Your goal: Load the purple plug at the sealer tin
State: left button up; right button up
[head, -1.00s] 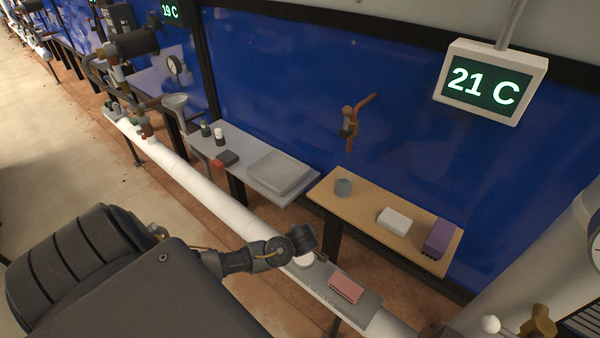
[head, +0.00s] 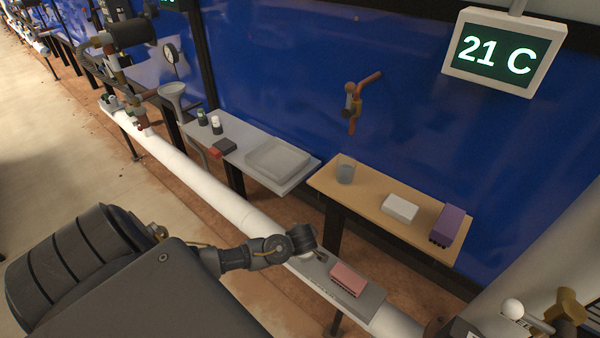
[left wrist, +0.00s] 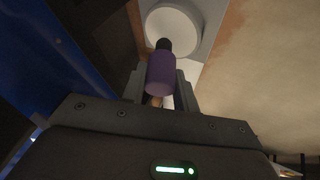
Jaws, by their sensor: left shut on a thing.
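My left gripper (left wrist: 166,88) is shut on the purple plug (left wrist: 160,73), which shows between its fingers in the left wrist view. The plug's dark end points away from the gripper and overlaps the edge of a round white tin (left wrist: 174,28), likely the sealer tin. I cannot tell whether plug and tin touch. In the head view the left gripper (head: 319,256) is low over the grey ledge on the white pipe, hiding most of the tin and the plug. My right gripper is not in view.
A pink brick (head: 348,279) lies on the grey ledge (head: 372,304), right of the gripper. A grey shelf with a tray (head: 278,160) stands left.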

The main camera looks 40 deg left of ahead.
pick_arm(q)
jog(key=shift+f, duration=0.1)
dwell(0.6)
jog(key=shift+f+b, duration=0.35)
jog(key=shift+f, duration=0.1)
dwell(1.9)
jog(key=shift+p, duration=0.3)
notch_tip(320, 180, up, 7)
jog(key=p, duration=0.7)
jog(key=shift+p, duration=0.3)
dwell(0.3)
